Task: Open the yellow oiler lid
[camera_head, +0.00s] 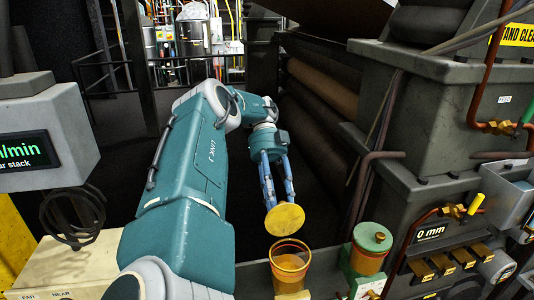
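The yellow oiler (290,268) is a cup with an orange-yellow band, low in the middle of the head view. Its top is open and I can see into it. The round yellow lid (285,220) stands tilted up above the far side of the cup's rim, its flat face toward me. My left gripper (277,192) is just above and behind the lid, its two blue fingers pointing down with a gap between them. The fingertips are hidden at the lid's upper edge, so I cannot tell whether they grip it. My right gripper is out of view.
A second oiler with a green lid (372,238), closed, stands to the right. Beyond it are copper pipes, a 0 mm display (430,232) and brass blocks (440,263). A grey display box (45,140) is at left. Large rollers (322,88) lie behind.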

